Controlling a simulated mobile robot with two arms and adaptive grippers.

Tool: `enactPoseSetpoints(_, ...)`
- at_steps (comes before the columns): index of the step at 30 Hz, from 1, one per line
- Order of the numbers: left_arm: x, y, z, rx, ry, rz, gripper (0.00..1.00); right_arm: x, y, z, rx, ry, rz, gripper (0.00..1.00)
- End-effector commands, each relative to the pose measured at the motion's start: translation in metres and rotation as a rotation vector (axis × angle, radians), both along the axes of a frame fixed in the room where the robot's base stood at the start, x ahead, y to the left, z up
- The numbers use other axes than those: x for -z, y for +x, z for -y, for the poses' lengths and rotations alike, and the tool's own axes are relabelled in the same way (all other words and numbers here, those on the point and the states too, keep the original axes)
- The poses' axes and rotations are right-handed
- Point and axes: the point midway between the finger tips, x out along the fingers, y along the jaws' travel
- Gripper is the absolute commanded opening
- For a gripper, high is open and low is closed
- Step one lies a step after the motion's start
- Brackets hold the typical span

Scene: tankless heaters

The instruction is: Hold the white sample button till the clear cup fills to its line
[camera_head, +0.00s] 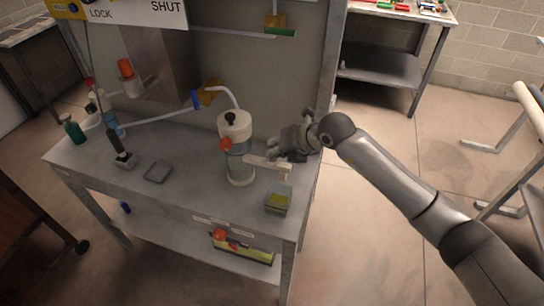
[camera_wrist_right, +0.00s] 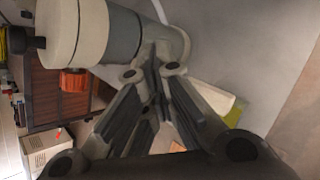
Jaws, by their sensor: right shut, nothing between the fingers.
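A canister with a white lid and a black knob (camera_head: 231,123) stands on the grey bench; its lower body (camera_head: 240,172) looks clear. I cannot tell a fill line or water level in it. My right gripper (camera_head: 278,153) is shut and empty, just right of the canister. In the wrist view its shut fingers (camera_wrist_right: 153,75) lie close beside the canister (camera_wrist_right: 90,30). My left gripper is not in view.
A grey-green box with a yellow label (camera_head: 279,200) stands at the bench's front right. The bench (camera_head: 195,185) is bare between pad and canister.

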Motion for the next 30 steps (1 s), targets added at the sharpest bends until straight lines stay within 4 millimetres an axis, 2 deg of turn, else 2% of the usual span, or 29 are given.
enactPoseSetpoints(12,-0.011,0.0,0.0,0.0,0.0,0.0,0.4,-0.019,0.0,0.0,-0.001,0.0,-0.001,0.0)
enactPoseSetpoints(23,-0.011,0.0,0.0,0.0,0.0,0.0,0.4,-0.02,0.0,0.0,0.0,0.0,0.0,0.0)
enactPoseSetpoints(30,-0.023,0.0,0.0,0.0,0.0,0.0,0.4,-0.038,0.0,0.0,-0.001,0.001,0.0,0.0)
